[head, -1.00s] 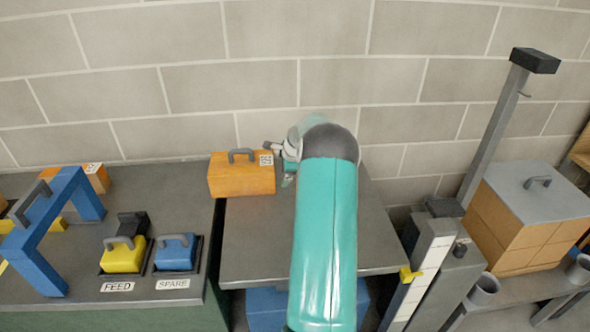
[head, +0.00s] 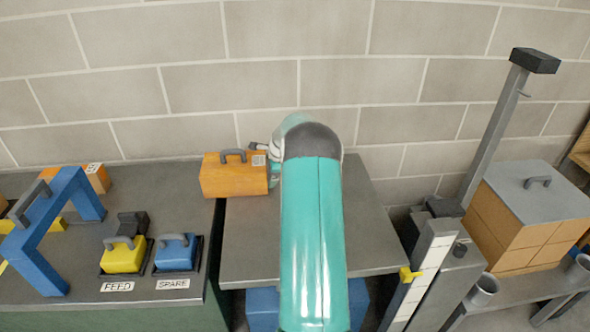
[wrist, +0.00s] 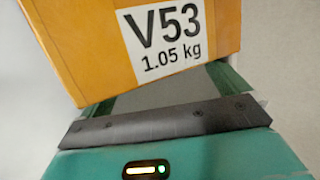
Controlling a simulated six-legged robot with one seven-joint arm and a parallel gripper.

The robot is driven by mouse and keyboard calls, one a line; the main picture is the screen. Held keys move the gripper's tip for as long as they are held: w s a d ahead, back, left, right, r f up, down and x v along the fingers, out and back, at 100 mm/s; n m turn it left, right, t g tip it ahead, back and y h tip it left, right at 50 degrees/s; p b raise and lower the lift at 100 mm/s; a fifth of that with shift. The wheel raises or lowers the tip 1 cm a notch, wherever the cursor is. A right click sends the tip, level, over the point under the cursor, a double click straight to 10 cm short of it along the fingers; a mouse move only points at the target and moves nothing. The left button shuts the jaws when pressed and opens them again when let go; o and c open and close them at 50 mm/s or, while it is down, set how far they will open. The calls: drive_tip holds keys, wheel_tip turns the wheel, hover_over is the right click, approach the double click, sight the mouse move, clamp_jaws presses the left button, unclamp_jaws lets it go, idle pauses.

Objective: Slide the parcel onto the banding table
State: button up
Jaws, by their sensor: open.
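The parcel (head: 232,178) is an orange box with a grey handle on top and a white label. It stands upright across the seam between the left bench (head: 160,225), which I take for the banding table, and the grey middle table (head: 250,240). In the wrist view the parcel (wrist: 95,50) fills the top, tilted in the picture, with a label reading V53, 1.05 kg. My gripper (wrist: 165,98) is open at the parcel's right end, with nothing visible between its fingers. It looks against or very close to the parcel; contact is not clear. My arm hides most of it in the head view.
On the left bench stand a blue arch (head: 55,230), a yellow block (head: 123,258) by FEED and a blue block (head: 175,255) by SPARE. A block wall is close behind. A post (head: 490,140) and a large lidded carton (head: 520,215) stand right.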

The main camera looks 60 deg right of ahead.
sight(229, 151)
drive_tip(key=shift+w+a, duration=1.6)
drive_tip(key=shift+w, duration=0.2)
drive_tip(key=shift+w+a, duration=1.6)
drive_tip(key=shift+w, duration=0.25)
drive_tip(key=shift+w+a, duration=1.6)
drive_tip(key=shift+w, duration=0.2)
drive_tip(key=shift+w+a, duration=0.85)
drive_tip(key=shift+w, duration=0.1)
drive_tip(key=shift+s+d, duration=0.1)
drive_tip(key=shift+s+d, duration=0.95)
drive_tip(key=shift+s, duration=0.15)
drive_tip(key=shift+r, duration=6.5)
